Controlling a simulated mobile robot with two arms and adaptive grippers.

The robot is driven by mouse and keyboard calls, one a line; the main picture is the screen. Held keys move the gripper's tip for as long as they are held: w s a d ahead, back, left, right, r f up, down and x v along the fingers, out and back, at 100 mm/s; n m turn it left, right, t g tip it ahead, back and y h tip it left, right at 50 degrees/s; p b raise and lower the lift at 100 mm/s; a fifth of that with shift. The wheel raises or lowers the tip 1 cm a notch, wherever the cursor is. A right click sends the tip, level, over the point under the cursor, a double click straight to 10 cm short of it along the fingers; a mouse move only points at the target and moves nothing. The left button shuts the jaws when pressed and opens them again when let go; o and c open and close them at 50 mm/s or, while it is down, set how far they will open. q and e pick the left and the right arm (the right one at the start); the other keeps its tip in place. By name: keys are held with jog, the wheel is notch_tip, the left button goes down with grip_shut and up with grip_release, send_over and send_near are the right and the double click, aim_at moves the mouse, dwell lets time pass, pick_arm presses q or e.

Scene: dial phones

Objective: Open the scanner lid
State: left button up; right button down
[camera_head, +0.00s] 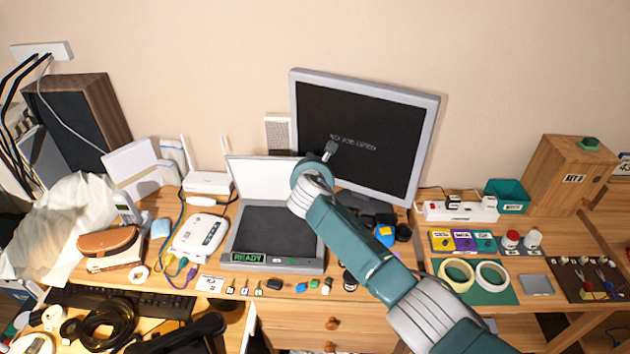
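The scanner (274,232) is a grey flatbed on the desk with a dark glass bed and a green READY display on its front edge. Its lid (262,178) stands raised at the back, with its white underside facing me. My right arm reaches in from the lower right and crosses over the scanner's right side. My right gripper (330,149) is small and dark at the arm's far end, in front of the monitor and near the lid's right end. Its fingers are too small to read, and I cannot tell whether it touches the lid. My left gripper is not in view.
A monitor (362,135) stands behind the scanner on the right. A white router (207,184) and a white box with cables (200,236) are to its left. Several small items lie along the desk's front edge. A green mat with tape rolls (456,275) is on the right.

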jog(key=shift+w+r, duration=0.1)
jog(key=shift+w, duration=0.55)
